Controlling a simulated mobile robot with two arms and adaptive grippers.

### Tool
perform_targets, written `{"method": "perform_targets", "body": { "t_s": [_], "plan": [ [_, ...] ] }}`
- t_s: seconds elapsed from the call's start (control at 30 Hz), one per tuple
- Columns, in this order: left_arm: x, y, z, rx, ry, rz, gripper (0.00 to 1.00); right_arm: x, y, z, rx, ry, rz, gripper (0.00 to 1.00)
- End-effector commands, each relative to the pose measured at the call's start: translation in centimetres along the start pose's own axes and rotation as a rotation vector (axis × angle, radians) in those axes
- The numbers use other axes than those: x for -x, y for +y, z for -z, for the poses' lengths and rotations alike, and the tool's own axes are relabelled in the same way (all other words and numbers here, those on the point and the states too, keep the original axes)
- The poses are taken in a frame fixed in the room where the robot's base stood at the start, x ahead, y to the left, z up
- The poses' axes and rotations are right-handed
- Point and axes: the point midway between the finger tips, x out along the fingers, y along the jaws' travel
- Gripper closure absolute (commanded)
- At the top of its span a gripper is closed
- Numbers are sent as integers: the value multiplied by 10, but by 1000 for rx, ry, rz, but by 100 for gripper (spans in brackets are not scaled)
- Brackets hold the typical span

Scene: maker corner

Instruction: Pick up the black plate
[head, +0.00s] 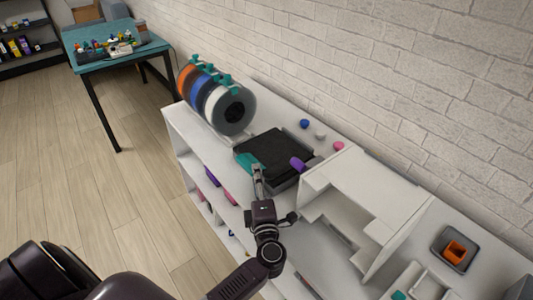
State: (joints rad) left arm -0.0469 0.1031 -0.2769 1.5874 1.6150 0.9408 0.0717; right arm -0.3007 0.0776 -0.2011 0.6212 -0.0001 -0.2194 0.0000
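The black plate (278,153) is a dark, flat, square sheet on top of a low dark device on the white shelf unit, near the middle of the head view. A teal piece (250,163) shows at its near left corner. My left gripper (257,171) reaches up from below, with its fingertips at the plate's near edge, close to the teal piece. Its fingers look close together, but I cannot tell whether they are open, shut or touching the plate. My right gripper is not in view.
Filament spools (232,112) stand just left of the plate. A purple part (297,163), a blue ball (304,124) and a pink ball (338,145) lie right of or behind it. A raised white cabinet (365,187) stands to the right, and a brick wall (400,80) behind.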

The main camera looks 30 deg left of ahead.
Motion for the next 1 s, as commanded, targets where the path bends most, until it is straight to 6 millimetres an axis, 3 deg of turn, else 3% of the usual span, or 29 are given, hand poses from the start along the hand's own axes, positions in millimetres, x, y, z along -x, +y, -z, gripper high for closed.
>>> {"method": "perform_targets", "body": {
  "t_s": [0.13,0.33,0.67,1.0],
  "plan": [
    [-20,4,4,-5,1,-3,65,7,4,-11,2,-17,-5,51],
    [-48,4,7,-3,0,-2,65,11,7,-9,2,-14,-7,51],
    [-55,2,7,0,1,1,65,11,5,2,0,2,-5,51],
    [-55,2,7,-1,1,1,100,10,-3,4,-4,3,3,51]
  ]
}}
